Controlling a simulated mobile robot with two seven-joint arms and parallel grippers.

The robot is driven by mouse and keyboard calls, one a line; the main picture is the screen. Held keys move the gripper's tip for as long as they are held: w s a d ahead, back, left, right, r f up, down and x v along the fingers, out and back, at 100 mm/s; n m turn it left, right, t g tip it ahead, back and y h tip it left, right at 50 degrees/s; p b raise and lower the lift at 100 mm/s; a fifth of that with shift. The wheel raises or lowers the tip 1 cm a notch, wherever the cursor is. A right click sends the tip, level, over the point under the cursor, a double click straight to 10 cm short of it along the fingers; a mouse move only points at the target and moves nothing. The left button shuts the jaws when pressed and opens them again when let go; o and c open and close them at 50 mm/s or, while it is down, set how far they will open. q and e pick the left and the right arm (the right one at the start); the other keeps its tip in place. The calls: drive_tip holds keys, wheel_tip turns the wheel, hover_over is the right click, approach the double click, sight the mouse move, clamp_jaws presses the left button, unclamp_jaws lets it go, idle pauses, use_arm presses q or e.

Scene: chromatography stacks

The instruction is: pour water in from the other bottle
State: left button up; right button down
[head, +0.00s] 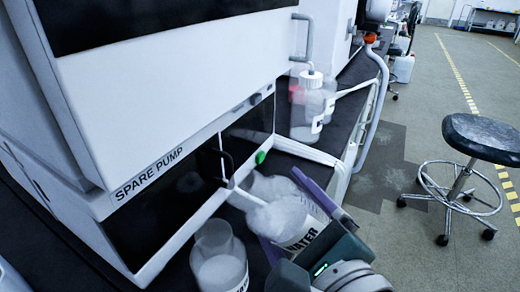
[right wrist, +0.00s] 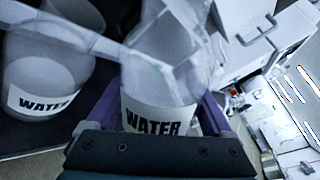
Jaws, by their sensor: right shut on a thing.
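My right gripper (head: 280,208) has purple fingers and is shut around a translucent bottle (head: 281,216) with a white WATER label. The held bottle fills the middle of the right wrist view (right wrist: 158,85), its label facing the camera between the fingers. A second translucent bottle (head: 218,262) stands on the dark bench at the lower middle. In the right wrist view this bottle (right wrist: 45,65) is at left, apart from the held one, also labelled WATER. A pale bar crosses the top of the held bottle; I cannot tell what it joins. My left gripper is not in view.
A white cabinet marked SPARE PUMP (head: 150,176) stands close to the bottles. Farther along the bench are clear bottles (head: 309,100) with a white cap. A black stool (head: 485,137) stands on the floor at right, beyond the bench edge.

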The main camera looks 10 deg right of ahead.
drive_tip(key=shift+r, duration=0.1)
idle(0.3)
drive_tip(key=shift+d+n, duration=0.1)
drive_tip(key=shift+n, duration=0.2)
drive_tip(key=shift+d+f+p, duration=0.1)
drive_tip(key=shift+f+p, duration=0.15)
drive_tip(key=shift+p, duration=0.05)
drive_tip(key=shift+f+n, duration=0.1)
drive_tip(key=shift+n, duration=0.2)
drive_tip(key=shift+f, duration=0.15)
